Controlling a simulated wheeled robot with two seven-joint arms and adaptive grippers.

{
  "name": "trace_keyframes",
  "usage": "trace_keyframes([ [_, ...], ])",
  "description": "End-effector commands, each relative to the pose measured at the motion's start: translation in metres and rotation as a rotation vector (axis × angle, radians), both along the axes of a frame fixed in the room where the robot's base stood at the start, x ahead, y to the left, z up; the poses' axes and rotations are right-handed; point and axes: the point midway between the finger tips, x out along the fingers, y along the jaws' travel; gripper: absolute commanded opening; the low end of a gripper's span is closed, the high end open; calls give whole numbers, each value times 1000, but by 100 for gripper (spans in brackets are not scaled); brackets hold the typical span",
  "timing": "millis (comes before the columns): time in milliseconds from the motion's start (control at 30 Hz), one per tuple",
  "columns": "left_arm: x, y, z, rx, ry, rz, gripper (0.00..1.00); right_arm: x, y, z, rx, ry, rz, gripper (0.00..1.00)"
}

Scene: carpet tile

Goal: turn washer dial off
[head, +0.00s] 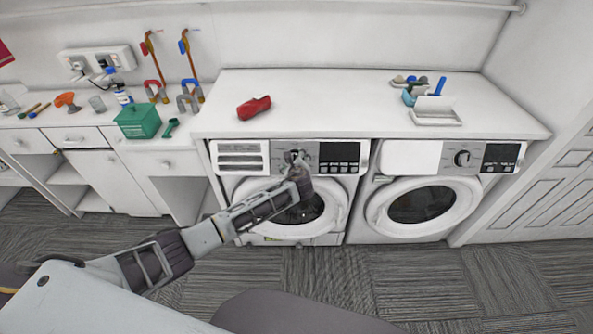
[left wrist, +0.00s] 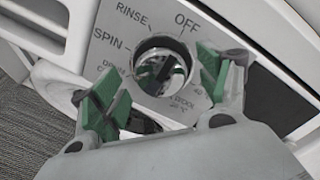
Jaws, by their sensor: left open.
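The washer (head: 294,232) is the left of two white front-loading machines under the counter. Its dial (left wrist: 161,66) shows in the left wrist view as a round, shiny knob on a grey panel. OFF is printed at its upper right, RINSE and SPIN at its upper left, and smaller labels lower down. I cannot tell which mark the dial points to. My left gripper (left wrist: 160,88) is open, its green-padded fingers on either side of the dial's lower part; contact is unclear. My right gripper is not in view.
The second machine (head: 423,205) stands to the right with its own dial (head: 462,158). A red object (head: 254,107) and a white tray (head: 436,111) lie on the counter (head: 330,100). A green box (head: 138,121) and tools lie at left. The carpet in front is clear.

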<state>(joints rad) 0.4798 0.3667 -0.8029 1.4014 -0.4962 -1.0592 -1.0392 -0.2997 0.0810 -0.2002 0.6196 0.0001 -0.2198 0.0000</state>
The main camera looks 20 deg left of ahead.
Motion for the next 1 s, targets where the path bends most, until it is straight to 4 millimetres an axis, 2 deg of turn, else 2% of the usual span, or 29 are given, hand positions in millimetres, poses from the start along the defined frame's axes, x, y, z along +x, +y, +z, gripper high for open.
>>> trace_keyframes([
  [1000,-79,-31,41,-1,0,1,76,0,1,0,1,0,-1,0],
])
